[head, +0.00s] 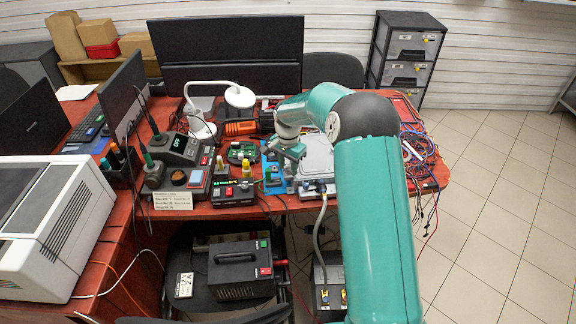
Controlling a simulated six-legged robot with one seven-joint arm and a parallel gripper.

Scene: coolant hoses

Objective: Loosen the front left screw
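My teal arm rises from the bottom right, bends at a dark elbow and reaches left over the red-brown workbench. My gripper (288,152) is at its end, above the middle of the bench; its fingers are too small to tell open from shut. A light grey flat-topped unit (319,152) sits just right of my gripper, partly hidden by my arm. Its front carries connectors, and a grey hose (318,222) hangs down from it. I cannot make out any single screw, including a front left one.
An orange and black tool (241,128) lies left of my wrist. The tiled floor at right is clear.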

